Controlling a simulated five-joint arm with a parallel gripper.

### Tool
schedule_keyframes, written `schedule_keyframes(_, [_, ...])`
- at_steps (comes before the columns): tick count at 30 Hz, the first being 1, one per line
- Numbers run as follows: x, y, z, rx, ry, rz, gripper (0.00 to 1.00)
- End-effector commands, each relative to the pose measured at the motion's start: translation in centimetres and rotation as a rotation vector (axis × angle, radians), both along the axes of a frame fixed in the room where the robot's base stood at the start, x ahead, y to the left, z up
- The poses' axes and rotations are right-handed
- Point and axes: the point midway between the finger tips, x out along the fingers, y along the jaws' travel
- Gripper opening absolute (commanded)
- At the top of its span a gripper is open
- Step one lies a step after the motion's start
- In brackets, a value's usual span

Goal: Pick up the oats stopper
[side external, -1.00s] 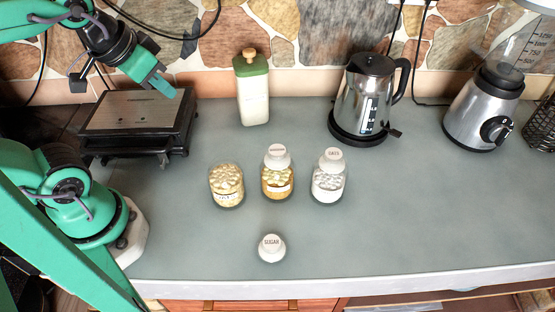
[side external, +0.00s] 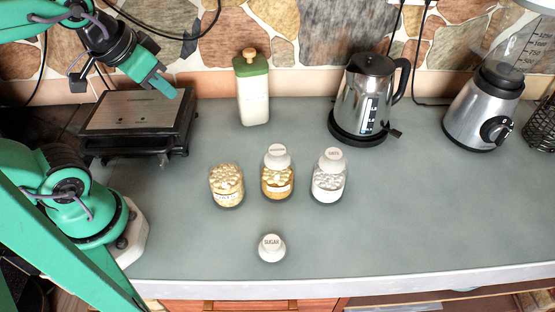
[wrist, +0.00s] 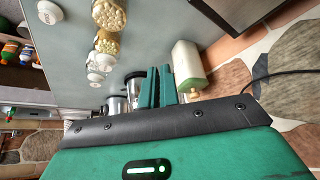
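A white stopper whose lettering looks like OATS (side external: 332,160) sits in the mouth of the right-hand glass jar (side external: 327,189), which holds white contents. A second stopper (side external: 276,156) with a longer word sits in the middle jar (side external: 278,186). The SUGAR stopper (side external: 271,248) is alone on the counter in front. The left jar (side external: 226,186) is open, with pale pieces inside.
A green-topped bottle (side external: 252,93) stands behind the jars. A kettle (side external: 363,100) and a blender (side external: 483,110) stand at the back right. The counter right of the jars is clear.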

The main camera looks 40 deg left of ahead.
Motion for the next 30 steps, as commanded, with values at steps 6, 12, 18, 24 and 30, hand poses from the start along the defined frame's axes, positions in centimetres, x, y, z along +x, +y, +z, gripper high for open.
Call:
schedule_keyframes(6, [0.0,0.0,0.0,0.000,0.000,0.000,0.47])
schedule_keyframes(12, [0.0,0.0,0.0,0.000,0.000,0.000,0.83])
schedule_keyframes(18, [0.0,0.0,0.0,0.000,0.000,0.000,0.83])
schedule_keyframes(24, [0.3,-0.2,0.2,0.011,0.005,-0.027,0.83])
schedule_keyframes(30, [1.7,-1.0,0.9,0.068,0.036,-0.172,0.83])
